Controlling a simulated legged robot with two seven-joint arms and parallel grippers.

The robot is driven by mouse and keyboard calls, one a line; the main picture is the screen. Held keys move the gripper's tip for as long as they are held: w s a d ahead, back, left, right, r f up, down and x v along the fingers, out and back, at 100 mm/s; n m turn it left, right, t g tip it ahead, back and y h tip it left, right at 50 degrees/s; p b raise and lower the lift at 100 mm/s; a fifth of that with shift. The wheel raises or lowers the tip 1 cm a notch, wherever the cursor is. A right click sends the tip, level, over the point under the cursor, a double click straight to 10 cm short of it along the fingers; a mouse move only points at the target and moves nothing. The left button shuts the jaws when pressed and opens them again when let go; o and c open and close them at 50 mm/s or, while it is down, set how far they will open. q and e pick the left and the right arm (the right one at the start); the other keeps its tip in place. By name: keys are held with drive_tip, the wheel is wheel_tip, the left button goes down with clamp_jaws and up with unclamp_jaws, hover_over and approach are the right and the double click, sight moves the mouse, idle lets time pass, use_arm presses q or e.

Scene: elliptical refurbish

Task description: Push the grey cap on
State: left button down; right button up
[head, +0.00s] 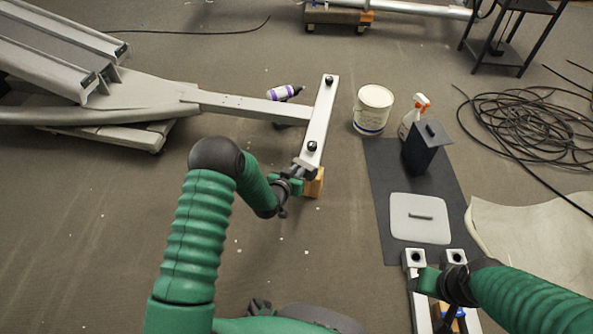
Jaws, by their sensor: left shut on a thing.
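The pale crossbar (320,122) of the elliptical frame runs away from me, with dark round knobs near both ends. A small grey cap (304,167) is at its near end; I cannot tell how closely it sits against the bar. My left gripper (299,178) is shut at that end on the grey cap, and the fingers and wrist hide much of the contact. My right gripper (437,284) is low on the right, beside two pale upright parts (414,259) with dark holes. Its fingers are too hidden to show whether they are open.
A wooden block (315,184) is under the crossbar's near end. A dark mat (378,185) holds a grey panel (420,219), a dark box (424,150) and a spray bottle (413,116). A white bucket (373,109) and coiled cable (530,125) are farther off.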

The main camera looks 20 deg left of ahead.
use_arm(q)
drive_tip(key=shift+d+r+p, duration=0.25)
drive_tip(key=shift+d+p, duration=0.05)
drive_tip(key=shift+d, duration=0.2)
drive_tip(key=shift+a+f, duration=0.1)
drive_tip(key=shift+a, duration=0.15)
drive_tip(key=shift+s, duration=0.1)
drive_tip(key=d+n+y+b, duration=0.1)
drive_tip(key=n+y, duration=0.1)
drive_tip(key=d+f+n+y, duration=0.1)
drive_tip(key=y, duration=0.1)
drive_tip(key=shift+d+n+t+y+b, duration=0.2)
drive_tip(key=shift+n+t+y+b, duration=0.1)
drive_tip(key=shift+n+t+b, duration=0.1)
drive_tip(key=shift+a, duration=0.25)
idle(0.4)
drive_tip(key=shift+a+m+h, duration=0.2)
drive_tip(key=shift+m+h, duration=0.4)
